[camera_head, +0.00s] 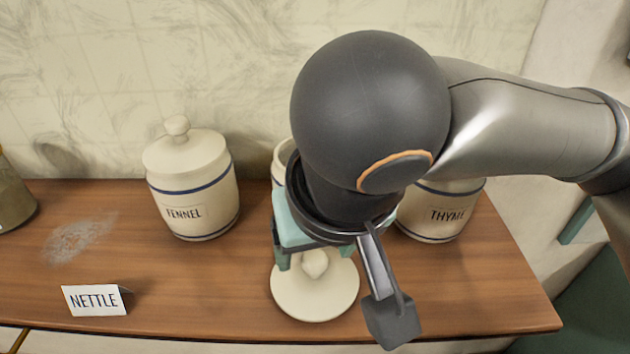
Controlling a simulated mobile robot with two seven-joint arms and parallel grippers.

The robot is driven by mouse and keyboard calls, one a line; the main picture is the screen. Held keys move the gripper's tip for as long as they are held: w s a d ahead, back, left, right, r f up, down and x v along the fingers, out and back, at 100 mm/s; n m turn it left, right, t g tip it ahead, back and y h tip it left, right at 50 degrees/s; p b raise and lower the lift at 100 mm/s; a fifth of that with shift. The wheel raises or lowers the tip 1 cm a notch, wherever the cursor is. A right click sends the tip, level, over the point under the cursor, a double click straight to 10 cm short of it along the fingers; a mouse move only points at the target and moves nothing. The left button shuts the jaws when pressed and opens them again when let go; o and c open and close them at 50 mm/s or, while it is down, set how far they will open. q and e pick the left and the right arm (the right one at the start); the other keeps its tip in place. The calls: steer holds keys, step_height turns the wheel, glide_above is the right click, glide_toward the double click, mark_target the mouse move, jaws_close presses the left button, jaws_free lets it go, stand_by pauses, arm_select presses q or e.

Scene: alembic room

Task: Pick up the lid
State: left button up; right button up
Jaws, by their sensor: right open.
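A cream round lid (316,298) with a knob lies flat on the wooden counter, knob up, near the front edge. My right gripper (313,258) is above it, pointing down, with its teal-grey fingers open. A fingertip shows to the left of the knob; the wrist hides much of the gripper, so I cannot tell whether the fingers touch the knob. A cream jar (280,160) stands behind my wrist, mostly hidden; its top cannot be made out. My left gripper is not in view.
A lidded FENNEL jar (196,205) stands at the left, and a THYME jar (437,225) at the right, partly behind my arm. A NETTLE card (95,300) stands at the front left. A dark jar (12,200) is at the left edge. The counter between card and lid is clear.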

steer(key=shift+w+a+f, duration=0.1)
steer(key=shift+f, duration=0.2)
steer(key=shift+c, duration=0.3)
jaws_close()
stand_by(0.9)
